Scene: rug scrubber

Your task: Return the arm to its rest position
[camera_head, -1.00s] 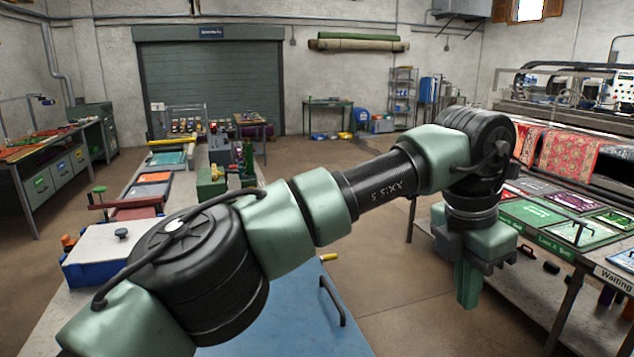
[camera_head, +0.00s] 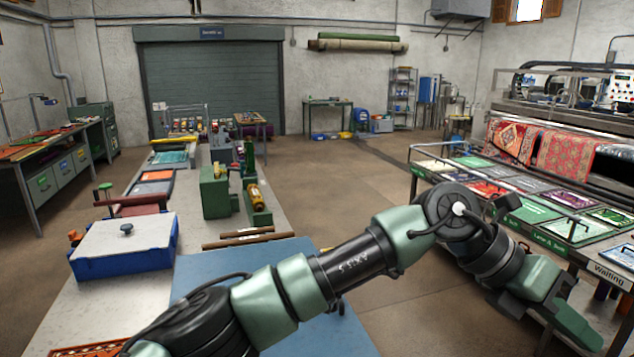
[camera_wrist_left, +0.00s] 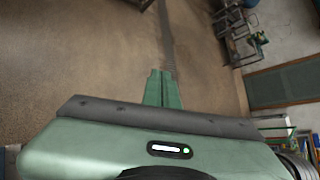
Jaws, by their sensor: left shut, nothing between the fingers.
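My left arm reaches across the lower part of the head view from the lower left. Its green gripper (camera_head: 578,328) hangs at the lower right, pointing down and to the right, in front of the right-hand table. In the left wrist view, the two green fingers (camera_wrist_left: 162,88) are closed together with nothing between them, and brown floor shows beyond them. My right gripper is not in either view.
The right-hand table (camera_head: 528,232) carries several coloured panels and stands close to my left gripper. The workbench (camera_head: 85,300) holds a blue box with a white lid (camera_head: 125,245), a blue mat (camera_head: 215,275) and green machine parts. Open floor (camera_head: 345,190) lies between them.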

